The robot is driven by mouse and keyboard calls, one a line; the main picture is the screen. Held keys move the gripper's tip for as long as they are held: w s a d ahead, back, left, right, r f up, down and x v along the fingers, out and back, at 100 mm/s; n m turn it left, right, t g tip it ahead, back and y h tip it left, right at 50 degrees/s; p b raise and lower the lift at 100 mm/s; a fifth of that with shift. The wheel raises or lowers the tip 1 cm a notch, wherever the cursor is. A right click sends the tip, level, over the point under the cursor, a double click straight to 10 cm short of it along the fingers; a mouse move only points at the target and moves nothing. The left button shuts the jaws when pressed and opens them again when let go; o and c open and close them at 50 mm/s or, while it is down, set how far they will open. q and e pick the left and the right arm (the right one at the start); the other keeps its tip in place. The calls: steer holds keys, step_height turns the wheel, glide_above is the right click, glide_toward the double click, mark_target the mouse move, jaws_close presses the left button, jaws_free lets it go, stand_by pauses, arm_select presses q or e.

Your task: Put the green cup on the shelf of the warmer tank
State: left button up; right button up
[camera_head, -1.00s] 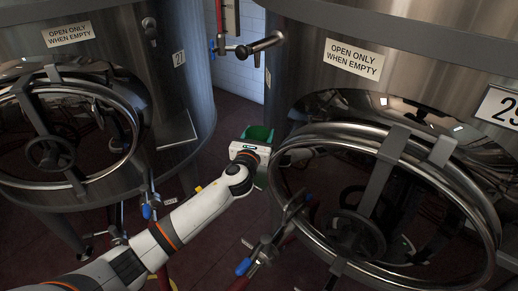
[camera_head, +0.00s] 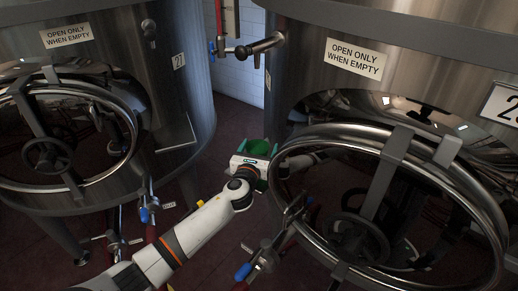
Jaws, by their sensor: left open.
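The green cup (camera_head: 257,148) shows just beyond my left gripper (camera_head: 256,154), in the gap between the two tanks, close to the right tank. My left gripper is open, with its white body in front of the cup. It hides the cup's lower part, and I cannot tell whether the fingers touch the cup or what is under it. The left steel tank (camera_head: 180,90) has a small flat shelf (camera_head: 177,134) on its side. The right steel tank (camera_head: 300,75) shows no clear shelf. I cannot tell which tank is warmer. My right gripper is out of view.
The round hatch ring (camera_head: 284,185) of the right tank bulges out close beside my left gripper. Another hatch ring (camera_head: 133,125) is on the left tank. A valve (camera_head: 262,46) juts into the gap above. Blue-handled valves (camera_head: 243,271) sit low. Dark red floor (camera_head: 228,125) lies between the tanks.

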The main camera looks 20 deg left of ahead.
arm_select(q)
steer(key=shift+r, duration=0.25)
steer(key=s, duration=1.2)
steer(key=shift+d+p, duration=0.25)
steer(key=shift+p, duration=0.1)
steer(key=shift+f, duration=0.15)
